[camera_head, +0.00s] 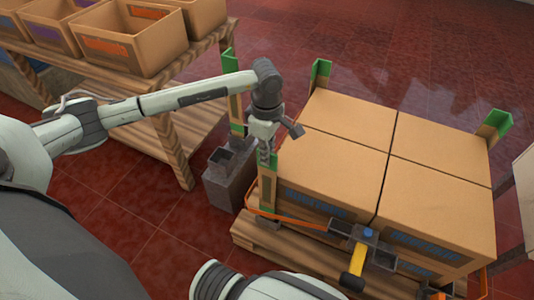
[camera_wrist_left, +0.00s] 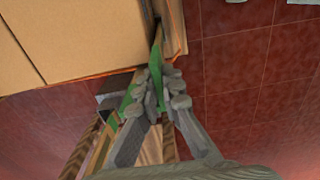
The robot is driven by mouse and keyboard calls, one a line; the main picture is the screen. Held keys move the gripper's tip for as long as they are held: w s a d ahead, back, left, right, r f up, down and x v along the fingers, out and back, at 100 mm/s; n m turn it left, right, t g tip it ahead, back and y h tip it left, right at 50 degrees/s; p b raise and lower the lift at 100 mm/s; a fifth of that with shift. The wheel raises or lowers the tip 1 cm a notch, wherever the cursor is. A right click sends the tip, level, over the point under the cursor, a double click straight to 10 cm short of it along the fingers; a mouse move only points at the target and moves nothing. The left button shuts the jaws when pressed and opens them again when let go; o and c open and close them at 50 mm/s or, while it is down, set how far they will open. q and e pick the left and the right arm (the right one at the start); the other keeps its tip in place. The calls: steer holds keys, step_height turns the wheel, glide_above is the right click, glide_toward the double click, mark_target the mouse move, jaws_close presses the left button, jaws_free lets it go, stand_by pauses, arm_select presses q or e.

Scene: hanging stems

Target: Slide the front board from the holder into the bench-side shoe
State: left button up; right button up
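My left gripper (camera_head: 266,150) points down at the near-left corner of the loaded pallet. In the left wrist view its fingers (camera_wrist_left: 164,100) close around a thin green-ended board (camera_wrist_left: 156,70); this board stands upright at the boxes' corner in the head view (camera_head: 268,195). A small grey shoe (camera_head: 271,222) shows at its foot on the pallet; how deep the board sits is hidden. A grey holder (camera_head: 230,187) stands on the floor between bench and pallet. Another green-ended board (camera_head: 235,103) rises upright at the holder.
Cardboard boxes (camera_head: 440,190) fill the pallet (camera_head: 255,240), with green-topped boards at the far corners (camera_head: 320,72) (camera_head: 495,124). An orange strap (camera_head: 290,218) and a yellow-handled tool (camera_head: 354,265) are at the front. A wooden bench (camera_head: 75,57) carries open bins.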

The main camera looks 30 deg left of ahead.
arm_select(q)
steer(key=o, duration=0.5)
step_height(320, 180, up, 12)
stand_by(0.4)
steer(key=shift+s, duration=0.15)
